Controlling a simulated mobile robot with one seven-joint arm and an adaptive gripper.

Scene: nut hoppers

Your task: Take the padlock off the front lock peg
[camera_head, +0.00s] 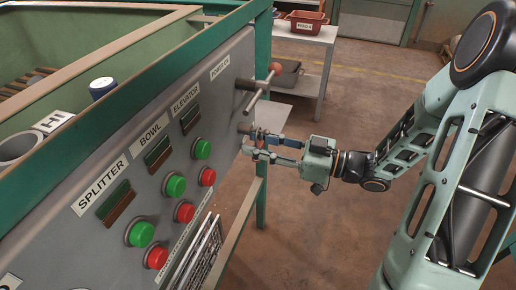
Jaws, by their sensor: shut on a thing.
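My gripper (254,142) reaches in from the right to the grey panel's far end, its two fingers near a short peg (245,127) that juts from the panel. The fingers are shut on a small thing.
Above the peg, a lever with a red knob (275,67) juts out from the panel (222,105). Green and red buttons (203,149) line the panel. A grey cart (315,35) holding a red bin (307,22) stands behind. Open floor (330,235) lies below my gripper.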

